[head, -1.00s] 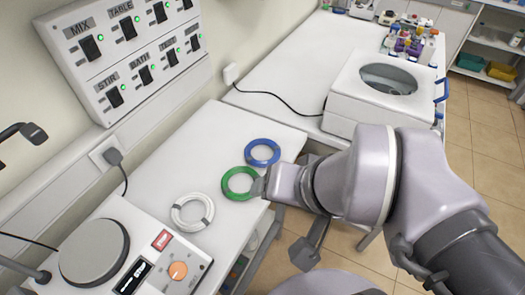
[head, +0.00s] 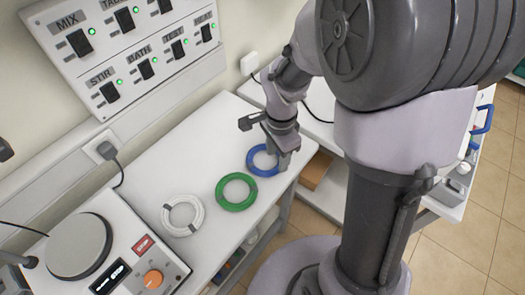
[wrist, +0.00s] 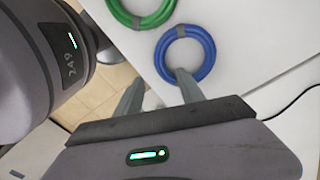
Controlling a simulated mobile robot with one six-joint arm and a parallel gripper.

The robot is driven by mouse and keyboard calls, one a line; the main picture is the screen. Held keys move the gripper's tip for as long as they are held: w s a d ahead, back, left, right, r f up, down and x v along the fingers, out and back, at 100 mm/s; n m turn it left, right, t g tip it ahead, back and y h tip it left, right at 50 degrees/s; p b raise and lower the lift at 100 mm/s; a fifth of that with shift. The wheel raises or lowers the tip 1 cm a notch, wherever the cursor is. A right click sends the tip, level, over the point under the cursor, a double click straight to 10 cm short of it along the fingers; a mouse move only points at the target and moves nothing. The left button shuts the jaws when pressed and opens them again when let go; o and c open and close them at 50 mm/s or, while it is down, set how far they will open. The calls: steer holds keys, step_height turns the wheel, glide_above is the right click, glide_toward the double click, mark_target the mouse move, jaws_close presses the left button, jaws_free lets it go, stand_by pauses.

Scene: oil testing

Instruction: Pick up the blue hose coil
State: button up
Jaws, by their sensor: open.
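The blue hose coil (head: 251,165) lies flat on the white table at the far end of a row of three coils. In the wrist view the blue coil (wrist: 208,48) shows as a ring just beyond the fingers. My gripper (head: 282,160) is over the coil's right side in the head view, open and pointing down. In the wrist view my gripper (wrist: 158,78) has its right fingertip overlapping the ring's near edge and its left fingertip outside the ring. I cannot tell whether either finger touches the coil. The gripper hides part of the coil's right side.
A green coil (head: 222,194) lies close to the blue one, and a white coil (head: 168,217) lies farther left. A hotplate device (head: 128,262) stands at the near left. A switch panel (head: 118,45) is on the wall. The table's right edge is close to the gripper.

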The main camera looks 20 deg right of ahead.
mark_target(273, 170)
steer(key=f+b, duration=0.1)
steer(key=f, duration=0.3)
steer(key=a+f+b, duration=0.1)
steer(key=f, duration=0.1)
steer(key=shift+f+b, duration=0.1)
steer(key=shift+b, duration=0.25)
steer(key=shift+w+d, duration=0.1)
jaws_close()
